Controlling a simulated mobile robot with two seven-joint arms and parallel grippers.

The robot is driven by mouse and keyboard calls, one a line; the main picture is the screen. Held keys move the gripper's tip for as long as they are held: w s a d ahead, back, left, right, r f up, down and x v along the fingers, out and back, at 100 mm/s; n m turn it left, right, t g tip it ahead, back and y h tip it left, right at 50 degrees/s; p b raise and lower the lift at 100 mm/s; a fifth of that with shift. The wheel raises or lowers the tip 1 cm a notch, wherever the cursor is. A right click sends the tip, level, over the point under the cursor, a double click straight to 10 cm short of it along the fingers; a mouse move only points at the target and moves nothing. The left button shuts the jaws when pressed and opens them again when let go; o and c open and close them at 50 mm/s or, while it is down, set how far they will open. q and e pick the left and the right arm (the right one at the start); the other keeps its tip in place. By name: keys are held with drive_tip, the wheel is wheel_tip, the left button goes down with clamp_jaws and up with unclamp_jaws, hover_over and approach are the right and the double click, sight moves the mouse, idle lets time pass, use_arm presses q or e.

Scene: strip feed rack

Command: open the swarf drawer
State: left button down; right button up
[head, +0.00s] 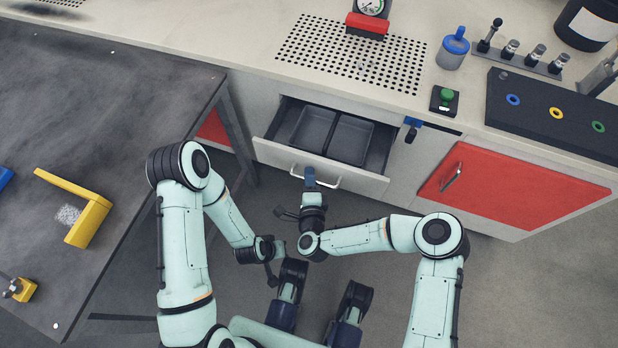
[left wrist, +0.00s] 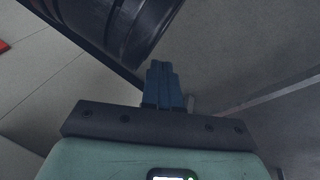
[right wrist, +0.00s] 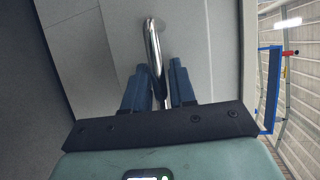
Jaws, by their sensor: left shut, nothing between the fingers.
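The grey-white drawer front (head: 270,152) stands pulled out of the cabinet, showing two dark trays (head: 347,138) inside. Its bright bar handle (head: 333,182) runs along the front. My right gripper (head: 310,178) is at this handle. In the right wrist view the handle (right wrist: 153,45) passes between the two blue fingers (right wrist: 160,85), which lie close on either side of it; the contact itself is hard to see. My left gripper (head: 272,280) is low, left of my right wrist and away from the drawer. In the left wrist view its blue fingers (left wrist: 162,82) are together and empty.
A red cabinet door (head: 510,190) with its own handle is right of the drawer. A dark table (head: 130,100) stands at the left. Open floor lies before the drawer.

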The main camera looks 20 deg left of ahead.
drive_tip(key=shift+s, duration=0.15)
